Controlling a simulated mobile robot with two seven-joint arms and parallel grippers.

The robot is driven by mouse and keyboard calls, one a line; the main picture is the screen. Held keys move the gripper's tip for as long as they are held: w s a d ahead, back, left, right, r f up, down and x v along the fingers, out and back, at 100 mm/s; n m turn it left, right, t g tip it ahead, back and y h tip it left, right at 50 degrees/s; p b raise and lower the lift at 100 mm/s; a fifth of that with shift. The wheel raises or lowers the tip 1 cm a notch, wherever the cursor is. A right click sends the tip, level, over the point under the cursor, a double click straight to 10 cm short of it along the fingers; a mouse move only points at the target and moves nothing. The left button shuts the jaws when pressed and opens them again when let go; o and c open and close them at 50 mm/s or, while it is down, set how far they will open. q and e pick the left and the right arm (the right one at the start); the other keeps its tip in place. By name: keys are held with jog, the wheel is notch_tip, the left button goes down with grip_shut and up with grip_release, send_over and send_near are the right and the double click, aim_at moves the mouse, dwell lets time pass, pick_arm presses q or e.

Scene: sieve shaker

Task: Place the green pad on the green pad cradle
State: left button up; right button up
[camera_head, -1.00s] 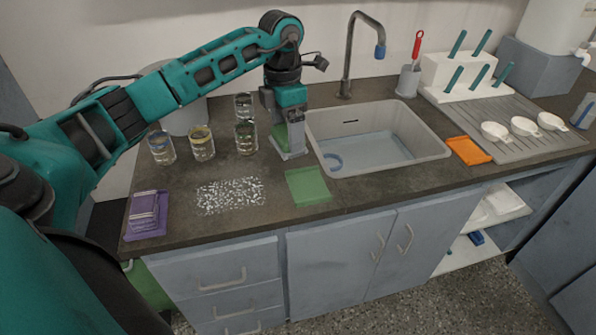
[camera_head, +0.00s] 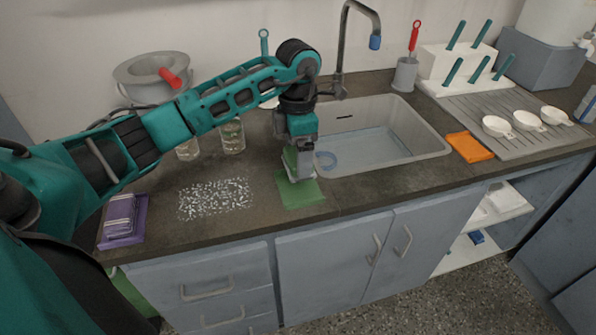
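The green pad cradle (camera_head: 302,196) lies flat on the counter, in front of the sink's left end. My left gripper (camera_head: 299,177) points down over the back part of the cradle. A pale green piece, seemingly the green pad (camera_head: 290,160), shows between its fingers, mostly hidden by them. The gripper looks shut on it. I cannot tell whether the pad touches the cradle. My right gripper is not in view.
The sink (camera_head: 372,140) lies behind and right, with a tall faucet. White granules (camera_head: 214,197) are spread on the counter to the left, beyond them a purple cradle (camera_head: 136,226) with a purple pad. An orange cradle (camera_head: 468,146) lies right.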

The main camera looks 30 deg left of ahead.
pick_arm(q)
jog(key=shift+f, duration=2.85)
jog(key=shift+f, duration=0.15)
